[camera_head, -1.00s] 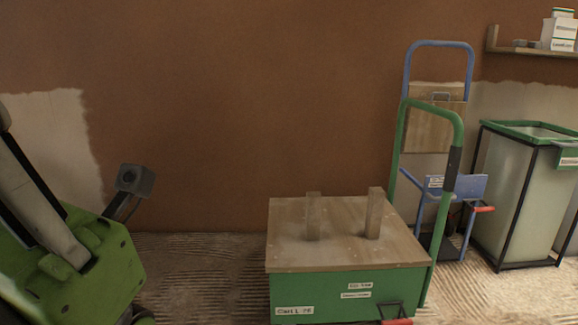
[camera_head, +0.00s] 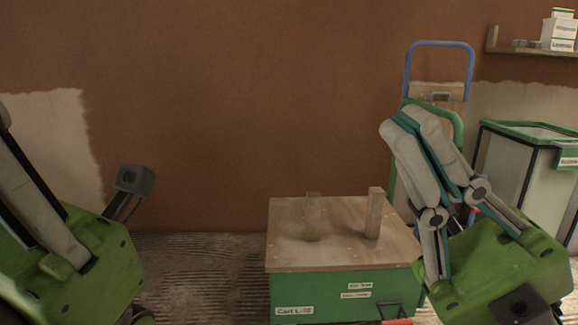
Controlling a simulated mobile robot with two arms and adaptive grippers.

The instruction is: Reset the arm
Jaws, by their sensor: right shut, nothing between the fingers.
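My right gripper (camera_head: 408,128) is at the right of the head view. Its grey fingers point up and to the left and are together with nothing between them. It stands in front of the green cart's handle and the right side of the cart. My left gripper (camera_head: 38,205) is at the left edge. Its green body and one grey finger show, and the rest is cut off by the frame, so its opening cannot be told.
A green cart (camera_head: 340,283) with a wooden top and two upright posts stands in the middle. Behind the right gripper are a blue hand truck (camera_head: 440,44) and a green-rimmed bin (camera_head: 525,130). A wall shelf (camera_head: 520,50) holds boxes. Floor left of the cart is clear.

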